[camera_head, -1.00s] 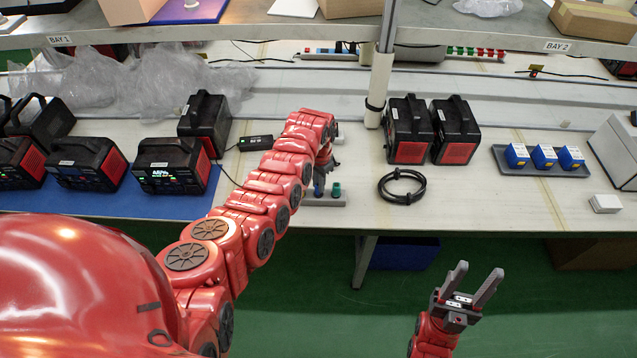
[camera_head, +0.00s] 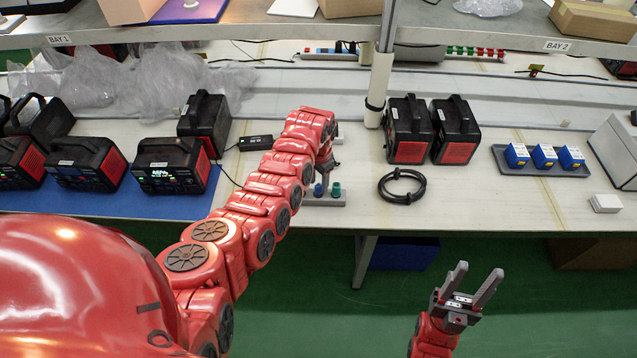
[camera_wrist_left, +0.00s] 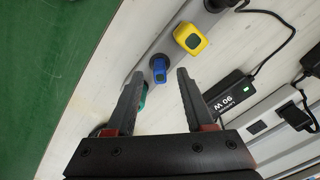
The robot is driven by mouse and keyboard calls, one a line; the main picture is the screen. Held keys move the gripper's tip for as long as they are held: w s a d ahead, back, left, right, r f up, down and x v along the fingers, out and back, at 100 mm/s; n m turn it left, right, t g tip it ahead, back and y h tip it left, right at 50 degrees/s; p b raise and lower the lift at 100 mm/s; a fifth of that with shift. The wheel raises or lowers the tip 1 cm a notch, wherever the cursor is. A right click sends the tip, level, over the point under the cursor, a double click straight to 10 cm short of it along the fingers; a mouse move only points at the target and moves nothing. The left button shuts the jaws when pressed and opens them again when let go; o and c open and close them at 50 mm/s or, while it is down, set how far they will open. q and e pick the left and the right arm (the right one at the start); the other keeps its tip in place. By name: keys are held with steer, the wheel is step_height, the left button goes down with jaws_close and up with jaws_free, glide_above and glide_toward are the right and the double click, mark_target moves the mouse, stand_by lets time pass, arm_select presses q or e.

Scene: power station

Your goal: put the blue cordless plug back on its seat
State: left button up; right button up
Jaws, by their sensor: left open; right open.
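The blue plug (camera_wrist_left: 160,70) stands on the grey seat strip (camera_wrist_left: 150,48), at a dark round seat, between the yellow plug (camera_wrist_left: 190,38) and the green plug (camera_wrist_left: 143,93). My left gripper (camera_wrist_left: 160,76) is open, one finger on each side of the blue plug in the picture, with visible gaps. The left finger partly covers the green plug. In the head view the blue plug (camera_head: 318,190) and green plug (camera_head: 336,189) show below my left gripper (camera_head: 325,160); my arm hides the yellow plug. My right gripper (camera_head: 479,270) is open and empty in front of the table.
A black 90 W adapter (camera_wrist_left: 230,112) with a cable lies beside the strip. A black cable coil (camera_head: 402,186) and two black-red power units (camera_head: 409,130) are to the right. Several power units stand on a blue mat (camera_head: 120,203) at left. A post (camera_head: 378,85) rises behind.

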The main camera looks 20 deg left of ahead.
arm_select(q)
step_height(320, 180, up, 6)
steer(key=shift+r+b, duration=0.2)
steer(key=shift+b, duration=0.9)
step_height(320, 180, up, 10)
steer(key=p, duration=0.2)
steer(key=shift+r, duration=0.15)
